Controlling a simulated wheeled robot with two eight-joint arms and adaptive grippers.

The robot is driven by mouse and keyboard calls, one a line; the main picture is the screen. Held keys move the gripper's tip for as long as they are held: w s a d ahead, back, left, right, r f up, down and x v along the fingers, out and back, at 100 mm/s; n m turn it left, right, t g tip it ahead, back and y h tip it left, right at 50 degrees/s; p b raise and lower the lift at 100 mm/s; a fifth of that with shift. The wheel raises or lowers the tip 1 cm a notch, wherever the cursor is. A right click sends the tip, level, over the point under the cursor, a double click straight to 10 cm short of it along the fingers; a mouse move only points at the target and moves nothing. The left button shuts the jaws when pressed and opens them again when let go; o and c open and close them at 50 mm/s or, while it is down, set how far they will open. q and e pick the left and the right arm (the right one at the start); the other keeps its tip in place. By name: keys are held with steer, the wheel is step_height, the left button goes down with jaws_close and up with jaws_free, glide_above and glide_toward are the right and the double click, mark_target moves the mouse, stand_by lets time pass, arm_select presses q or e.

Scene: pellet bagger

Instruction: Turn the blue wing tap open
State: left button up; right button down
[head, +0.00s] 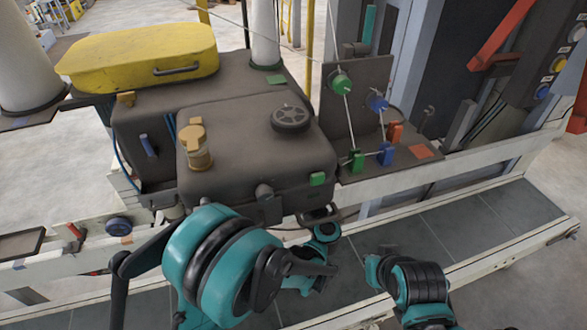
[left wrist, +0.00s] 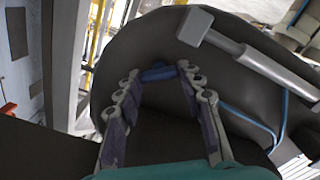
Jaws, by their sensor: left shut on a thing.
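The blue wing tap (left wrist: 158,74) shows in the left wrist view as a small blue bar against a dark grey, rounded body. My left gripper (left wrist: 160,78) is shut on it, with the tap between its two jointed fingertips. The fingers cover the ends of the tap, so its angle is hard to tell. In the head view my left arm reaches to the lower front edge of the dark machine; I cannot make out the tap there.
The dark machine (head: 245,130) carries a black knob (head: 291,118) and a yellow-capped fitting (head: 195,145). A yellow cover (head: 140,55) lies behind. Green, blue and orange parts stand on the panel at right. In the left wrist view a grey lever (left wrist: 222,38) is close by the fingers.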

arm_select(q)
steer(key=n+b, duration=0.2)
steer(key=n, duration=0.8)
steer(key=shift+a+f+n, duration=0.1)
steer(key=shift+f+n, duration=0.05)
steer(key=shift+n, duration=0.15)
stand_by(0.4)
steer(key=o, duration=1.2)
steer(key=shift+c, duration=0.2)
steer(key=v, duration=0.7)
steer(key=shift+s, duration=0.25)
